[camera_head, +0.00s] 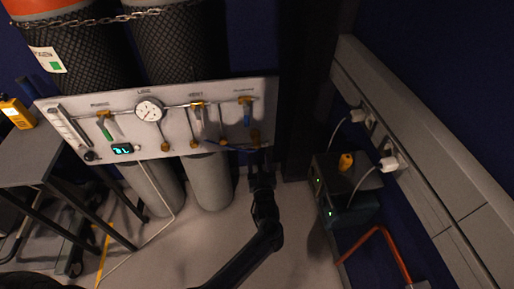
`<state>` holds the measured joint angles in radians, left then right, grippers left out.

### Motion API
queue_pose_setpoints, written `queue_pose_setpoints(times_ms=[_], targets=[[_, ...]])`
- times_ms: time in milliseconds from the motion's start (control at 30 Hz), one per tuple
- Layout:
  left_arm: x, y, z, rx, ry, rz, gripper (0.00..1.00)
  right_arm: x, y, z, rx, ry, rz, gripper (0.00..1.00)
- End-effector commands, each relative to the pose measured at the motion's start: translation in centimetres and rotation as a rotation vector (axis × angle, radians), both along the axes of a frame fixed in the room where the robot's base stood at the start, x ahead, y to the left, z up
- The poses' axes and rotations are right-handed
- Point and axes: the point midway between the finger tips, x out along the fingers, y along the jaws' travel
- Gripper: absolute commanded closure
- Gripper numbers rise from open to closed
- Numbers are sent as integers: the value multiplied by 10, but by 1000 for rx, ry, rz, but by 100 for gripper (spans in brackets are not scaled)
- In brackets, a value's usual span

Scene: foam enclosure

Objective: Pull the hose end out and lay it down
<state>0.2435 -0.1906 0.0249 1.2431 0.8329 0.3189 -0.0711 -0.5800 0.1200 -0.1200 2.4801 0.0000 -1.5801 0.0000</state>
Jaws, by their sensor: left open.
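A grey gas panel (174,128) hangs in front of two cylinders. My left gripper (259,154) is open just below the panel's lower right corner, close to that fitting. The hose's end is too small and dark there to make out, and I cannot tell whether the fingers touch it. My right gripper is not in view.
Chained cylinders (181,52) stand behind the panel. A grey table (32,150) with a yellow meter (18,113) is at left. A dark box (345,175) with a yellow item on top and plugged cables stands at right. Open floor (304,262) lies below.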

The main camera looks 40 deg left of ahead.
Motion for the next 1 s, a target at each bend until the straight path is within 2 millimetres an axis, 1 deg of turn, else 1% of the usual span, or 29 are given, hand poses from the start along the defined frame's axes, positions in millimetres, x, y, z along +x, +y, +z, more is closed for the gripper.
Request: queue_pose_setpoints(times_ms=[33,100,567,767,1000], targets=[[3,-1,-1,3,-7,5,43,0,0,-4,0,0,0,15],[5,-2,1,6,-11,8,43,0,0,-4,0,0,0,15],[6,-1,2,8,-14,8,43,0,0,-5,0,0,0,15],[15,8,3,9,-15,8,43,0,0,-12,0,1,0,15],[34,28,5,9,-15,7,43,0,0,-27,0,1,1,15]])
